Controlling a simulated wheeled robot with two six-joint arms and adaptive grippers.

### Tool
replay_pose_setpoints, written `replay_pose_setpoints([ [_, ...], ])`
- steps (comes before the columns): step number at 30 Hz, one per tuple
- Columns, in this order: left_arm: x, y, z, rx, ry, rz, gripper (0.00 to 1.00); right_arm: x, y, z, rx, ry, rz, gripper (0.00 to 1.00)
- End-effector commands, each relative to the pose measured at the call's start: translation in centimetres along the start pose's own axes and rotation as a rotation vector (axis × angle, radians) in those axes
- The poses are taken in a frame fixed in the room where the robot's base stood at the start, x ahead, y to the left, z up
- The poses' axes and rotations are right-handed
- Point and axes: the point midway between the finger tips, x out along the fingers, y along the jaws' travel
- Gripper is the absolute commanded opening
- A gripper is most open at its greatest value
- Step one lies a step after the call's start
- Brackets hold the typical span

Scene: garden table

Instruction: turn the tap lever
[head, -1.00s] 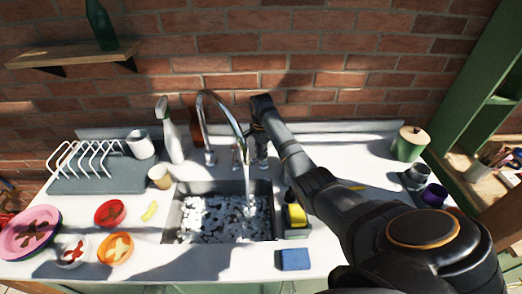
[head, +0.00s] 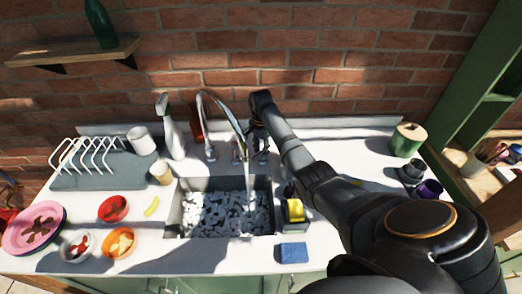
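The chrome tap (head: 204,112) arches over the sink (head: 178,212) from behind. A pale stream of water seems to fall from its spout into the sink. My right arm reaches in from the lower right to the back of the counter. My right gripper (head: 258,146) points down just right of the spout, at the right side of the tap. The tap lever is not clearly distinguishable there; the gripper and spout overlap that spot. I cannot tell whether the fingers touch it or are open. My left gripper is out of view.
A spray bottle (head: 171,128) and a dish rack (head: 95,172) stand left of the tap. A yellow and black item (head: 295,210) and a blue sponge (head: 293,252) lie right of the sink. Bowls and pink plates (head: 33,228) sit at left. A green canister (head: 407,139) stands at right.

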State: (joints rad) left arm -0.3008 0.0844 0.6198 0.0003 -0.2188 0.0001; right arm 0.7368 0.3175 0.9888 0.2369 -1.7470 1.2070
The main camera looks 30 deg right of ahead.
Motion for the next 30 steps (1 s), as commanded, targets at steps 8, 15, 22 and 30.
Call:
replay_pose_setpoints([
  [8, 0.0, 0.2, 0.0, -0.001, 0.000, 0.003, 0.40, -5.2, -0.1, -0.1, 0.000, 0.002, -0.004, 0.31],
  [15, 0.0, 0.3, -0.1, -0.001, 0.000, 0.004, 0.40, -7.1, 0.0, -0.1, 0.001, 0.001, -0.001, 0.31],
  [22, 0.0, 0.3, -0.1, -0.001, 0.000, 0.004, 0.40, -7.1, 0.0, 0.0, 0.000, 0.001, -0.001, 0.31],
  [30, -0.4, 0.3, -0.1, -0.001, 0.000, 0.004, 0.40, -7.5, 0.0, 0.0, 0.000, 0.001, -0.001, 0.31],
])
